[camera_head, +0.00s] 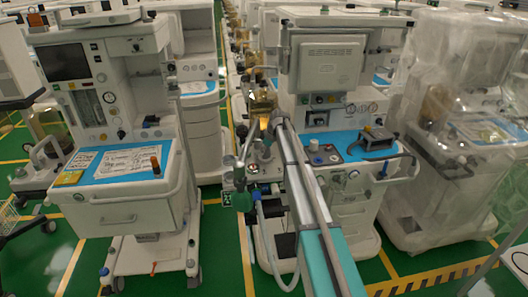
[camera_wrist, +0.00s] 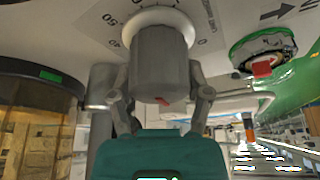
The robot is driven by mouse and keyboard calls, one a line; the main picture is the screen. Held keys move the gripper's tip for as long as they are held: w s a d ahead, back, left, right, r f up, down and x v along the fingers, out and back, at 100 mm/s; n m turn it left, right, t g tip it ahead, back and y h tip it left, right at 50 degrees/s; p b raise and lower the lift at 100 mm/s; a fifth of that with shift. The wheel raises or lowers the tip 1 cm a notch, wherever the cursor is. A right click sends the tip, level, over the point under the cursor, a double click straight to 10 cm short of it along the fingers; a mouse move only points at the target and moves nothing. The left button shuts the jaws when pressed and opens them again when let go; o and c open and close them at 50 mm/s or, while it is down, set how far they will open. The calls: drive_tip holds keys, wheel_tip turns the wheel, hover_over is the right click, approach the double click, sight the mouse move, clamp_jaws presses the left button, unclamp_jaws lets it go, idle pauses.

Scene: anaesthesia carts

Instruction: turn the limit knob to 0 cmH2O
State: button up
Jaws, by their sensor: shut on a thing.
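The limit knob (camera_wrist: 161,60) is a grey ribbed cylinder on a white collar at the top middle of the wrist view. A red mark shows at the lower edge of its end face. The scale plate (camera_wrist: 205,25) around it has 50 and 40 to the left and 0 to the right. My gripper (camera_wrist: 160,82) is shut on the knob, one finger on each side. Its teal body fills the bottom middle. In the head view my arm reaches to the left side of the middle cart (camera_head: 318,65), where the knob and fingertips cannot be made out.
In the wrist view a dark-rimmed clear canister (camera_wrist: 40,110) is close on the left, and a green round part with an arrow (camera_wrist: 264,52) is on the right. In the head view another cart (camera_head: 125,185) stands left and a plastic-covered one (camera_head: 460,130) right, with green floor between.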

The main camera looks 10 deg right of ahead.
drive_tip(key=shift+s+n+g, duration=0.1)
drive_tip(key=shift+n+g, duration=0.3)
drive_tip(key=shift+n, duration=0.5)
drive_tip(key=o, duration=1.2)
drive_tip(key=shift+m, duration=0.3)
